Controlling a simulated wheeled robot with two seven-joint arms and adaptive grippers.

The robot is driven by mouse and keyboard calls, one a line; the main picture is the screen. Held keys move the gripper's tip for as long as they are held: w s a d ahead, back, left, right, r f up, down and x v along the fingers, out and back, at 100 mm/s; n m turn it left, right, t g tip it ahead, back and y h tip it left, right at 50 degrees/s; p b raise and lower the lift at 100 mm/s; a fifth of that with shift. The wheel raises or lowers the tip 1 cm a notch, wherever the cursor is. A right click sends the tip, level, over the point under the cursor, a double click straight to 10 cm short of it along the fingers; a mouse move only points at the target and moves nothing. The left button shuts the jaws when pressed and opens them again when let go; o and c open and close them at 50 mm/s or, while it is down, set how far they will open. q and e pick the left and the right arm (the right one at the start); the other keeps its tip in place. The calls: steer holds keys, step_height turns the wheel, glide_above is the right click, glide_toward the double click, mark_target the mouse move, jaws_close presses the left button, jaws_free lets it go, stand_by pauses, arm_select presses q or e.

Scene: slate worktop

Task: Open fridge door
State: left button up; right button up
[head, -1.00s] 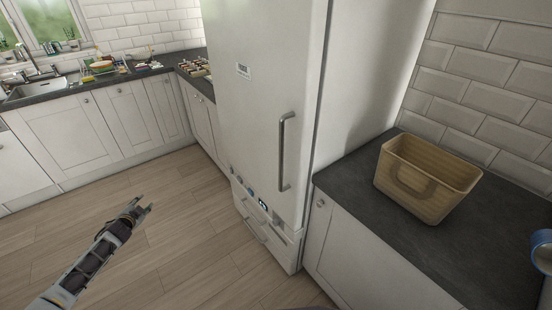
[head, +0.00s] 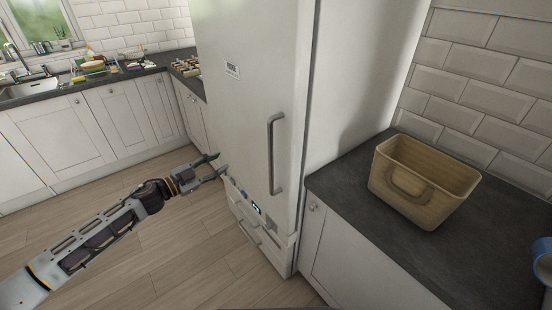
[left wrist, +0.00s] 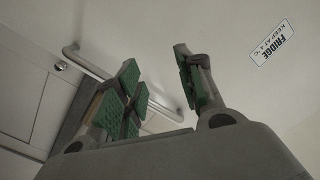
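The tall white fridge (head: 240,110) stands in the middle of the head view with its door shut. Its grey vertical bar handle (head: 271,155) is on the right side of the door. My left gripper (head: 221,164) is open and empty, left of the handle and apart from it. In the left wrist view the open green-padded fingers (left wrist: 160,85) show in front of the door, with the handle (left wrist: 120,82) beyond them. The door's label (left wrist: 272,44) is at the upper right there. My right gripper is not in view.
A tan basket (head: 422,182) stands on the dark worktop (head: 350,195) right of the fridge. A blue round object (head: 543,262) is at the right edge. White lower cabinets (head: 75,140) and a sink line the left. The wooden floor before the fridge is clear.

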arm_select(q)
steer(key=s+d+r+n+g+h, duration=0.1)
steer(key=s+d+n+g+h, duration=0.2)
steer(key=s+d+n+g, duration=0.1)
steer(key=shift+s+d+r, duration=0.35)
steer(key=shift+s+d, duration=0.5)
steer(key=shift+s, duration=0.1)
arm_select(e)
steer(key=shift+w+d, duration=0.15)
arm_select(q)
steer(key=shift+w+d, duration=0.1)
steer(key=shift+d, duration=0.1)
